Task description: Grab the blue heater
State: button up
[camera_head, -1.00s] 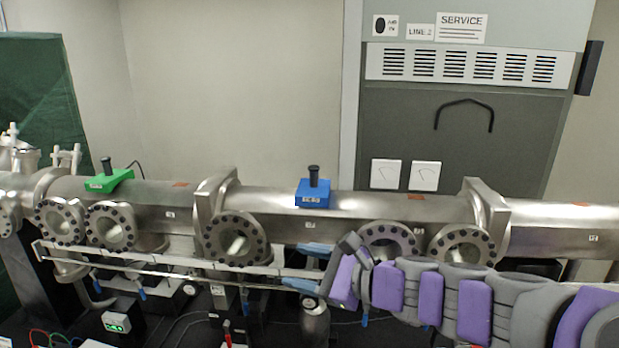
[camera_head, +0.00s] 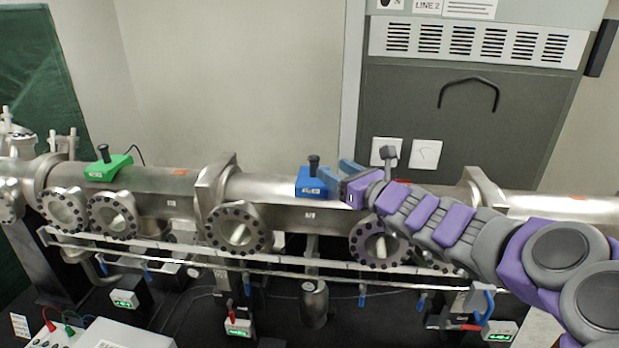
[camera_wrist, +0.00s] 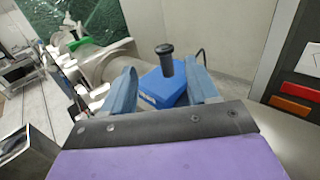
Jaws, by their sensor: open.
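The blue heater (camera_head: 312,184) is a blue block with a black upright knob, sitting on top of the steel beam pipe (camera_head: 270,190). In the wrist view the blue heater (camera_wrist: 163,87) lies just beyond and between my two blue fingers, its black knob standing up. My gripper (camera_wrist: 163,90) is open and empty, with a finger on each side of the knob in that view. In the head view my gripper (camera_head: 340,172) is at pipe-top height, just right of the heater. Whether a finger touches the heater I cannot tell.
A green heater (camera_head: 108,168) with a black knob sits further left on the pipe. Flanges (camera_head: 213,185) and round ports (camera_head: 238,230) stick out from the pipe. A grey cabinet (camera_head: 450,110) stands behind on the right. A rail runs below the pipe.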

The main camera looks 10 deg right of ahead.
aim_at(318, 162)
jog(key=w, duration=0.4)
jog(key=shift+w+a, duration=0.1)
jog(key=shift+a, duration=0.05)
jog(key=w+a, duration=0.1)
jog(key=w+a+p, duration=0.1)
jog(key=w, duration=0.1)
jog(key=w+a, duration=0.1)
jog(key=a, duration=0.1)
jog(key=shift+w+f+p, duration=0.2)
jog(key=shift+f+p, duration=0.1)
jog(key=shift+p, duration=0.05)
jog(key=shift+w+d, duration=0.15)
jog(key=shift+d, duration=0.25)
jog(key=shift+c, duration=0.2)
jog(key=shift+d, duration=0.1)
jog(key=shift+c, duration=0.8)
jog(key=shift+a, duration=0.2)
grip_shut()
